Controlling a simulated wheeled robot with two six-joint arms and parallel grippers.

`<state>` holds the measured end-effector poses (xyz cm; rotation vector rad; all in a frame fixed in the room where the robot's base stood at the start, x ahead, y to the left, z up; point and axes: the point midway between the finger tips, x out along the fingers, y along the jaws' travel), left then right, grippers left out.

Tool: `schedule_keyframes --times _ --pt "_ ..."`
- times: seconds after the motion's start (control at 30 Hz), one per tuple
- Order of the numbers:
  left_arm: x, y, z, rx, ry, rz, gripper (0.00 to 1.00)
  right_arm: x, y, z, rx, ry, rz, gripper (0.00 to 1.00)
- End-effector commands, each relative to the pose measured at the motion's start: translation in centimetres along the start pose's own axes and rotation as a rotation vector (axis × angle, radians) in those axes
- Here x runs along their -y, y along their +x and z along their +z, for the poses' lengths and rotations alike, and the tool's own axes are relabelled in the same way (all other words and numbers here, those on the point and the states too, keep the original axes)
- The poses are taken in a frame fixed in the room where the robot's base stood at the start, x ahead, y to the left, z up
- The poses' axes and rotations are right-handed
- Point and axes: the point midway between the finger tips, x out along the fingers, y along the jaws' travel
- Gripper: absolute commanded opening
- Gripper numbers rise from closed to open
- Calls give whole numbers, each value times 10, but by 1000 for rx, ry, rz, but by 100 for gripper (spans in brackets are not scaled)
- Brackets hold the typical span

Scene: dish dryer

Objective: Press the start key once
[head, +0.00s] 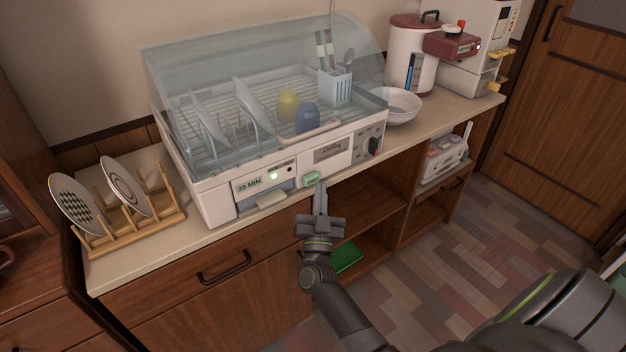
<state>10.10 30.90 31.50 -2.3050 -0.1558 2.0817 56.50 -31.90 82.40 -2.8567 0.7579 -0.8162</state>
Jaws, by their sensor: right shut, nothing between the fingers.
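The dish dryer (219,199) stands on the counter, its clear curved cover over a rack with plates, a yellow cup and a blue cup. On its front are a "39 MIN" display (249,184), a small lit green light (273,175), a pale green key (311,179) and a dial (374,146) at the right. My left gripper is not in view.
A wooden rack (128,228) with two plates stands left of the dryer. White bowls (397,105), a white and red container (413,55) and a machine with a red part (450,42) stand at the right. Open shelves lie below the counter.

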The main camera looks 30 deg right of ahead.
Motion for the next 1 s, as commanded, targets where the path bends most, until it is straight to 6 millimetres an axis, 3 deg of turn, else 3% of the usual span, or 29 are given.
schedule_keyframes --times 0.17,0.6,1.0 --pt "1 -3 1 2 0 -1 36 -2 -2 -2 1 0 1 0" --pt "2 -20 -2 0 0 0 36 -23 -31 -24 2 0 1 0" --pt "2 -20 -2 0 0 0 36 -25 -35 -25 1 0 0 0"
